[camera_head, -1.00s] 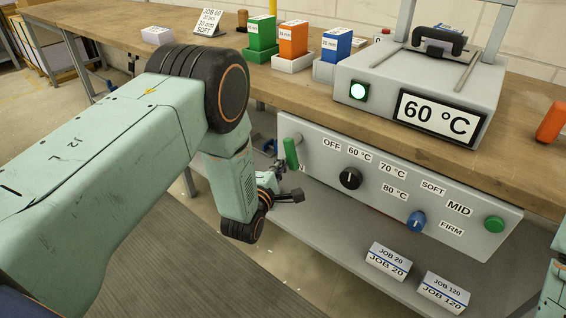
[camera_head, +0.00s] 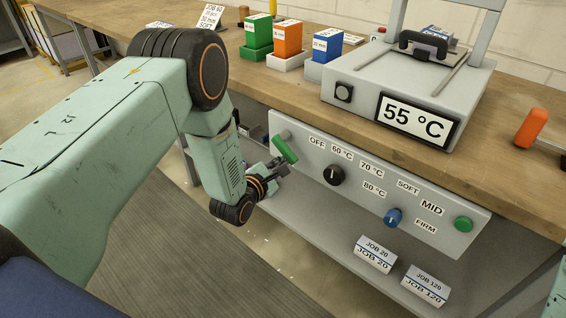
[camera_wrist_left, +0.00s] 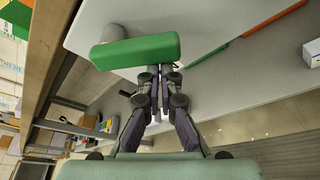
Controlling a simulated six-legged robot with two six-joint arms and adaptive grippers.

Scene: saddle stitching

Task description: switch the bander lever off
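The green bander lever (camera_head: 285,149) sits at the left end of the grey control panel and is tilted, its lower end to the right. In the left wrist view the lever (camera_wrist_left: 135,52) lies across the picture just beyond the fingertips. My left gripper (camera_head: 278,169) is at the lever's lower end. Its fingertips (camera_wrist_left: 160,72) are close together at the lever's edge; contact is hard to tell. The bander (camera_head: 415,90) reads 55 °C and its square lamp (camera_head: 344,92) is dark. My right gripper is out of view.
The panel (camera_head: 440,238) carries a black temperature dial (camera_head: 333,175), a blue knob (camera_head: 393,217) and a green button (camera_head: 463,224). Job boxes (camera_head: 375,254) lie on the shelf below. An orange object (camera_head: 530,128) stands on the wooden bench (camera_head: 470,165).

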